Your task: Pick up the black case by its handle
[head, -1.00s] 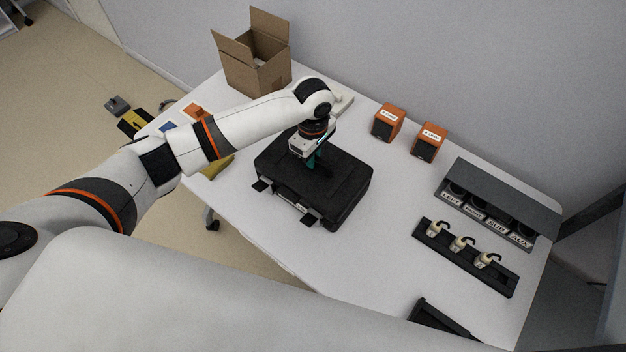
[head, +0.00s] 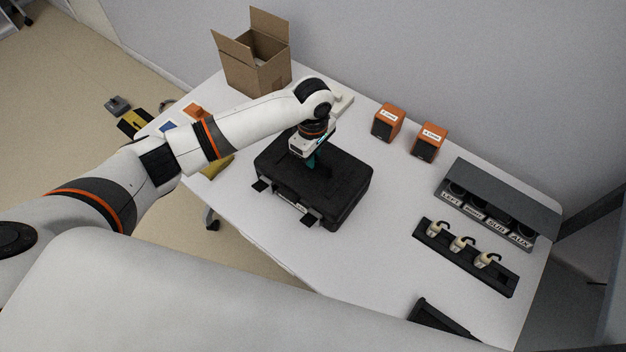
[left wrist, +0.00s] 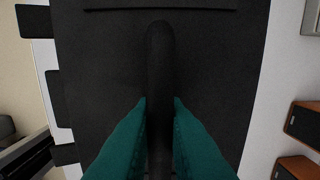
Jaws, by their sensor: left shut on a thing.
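The black case (head: 342,187) lies flat on the white table, with its latches towards the table's front edge. My left gripper (head: 312,160) reaches down onto the top of the case from above. In the left wrist view the dark handle (left wrist: 160,65) runs up the middle of the case lid (left wrist: 225,70). The teal fingers of my left gripper (left wrist: 160,108) sit on both sides of the handle and are shut on it. In the head view the gripper and wrist hide most of the handle. My right gripper is not in view.
Two orange speakers (head: 388,123) (head: 429,142) stand behind the case to the right. An open cardboard box (head: 252,62) stands at the back left. A grey labelled holder (head: 500,196) and a black rack with hooked plugs (head: 465,258) are at the right.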

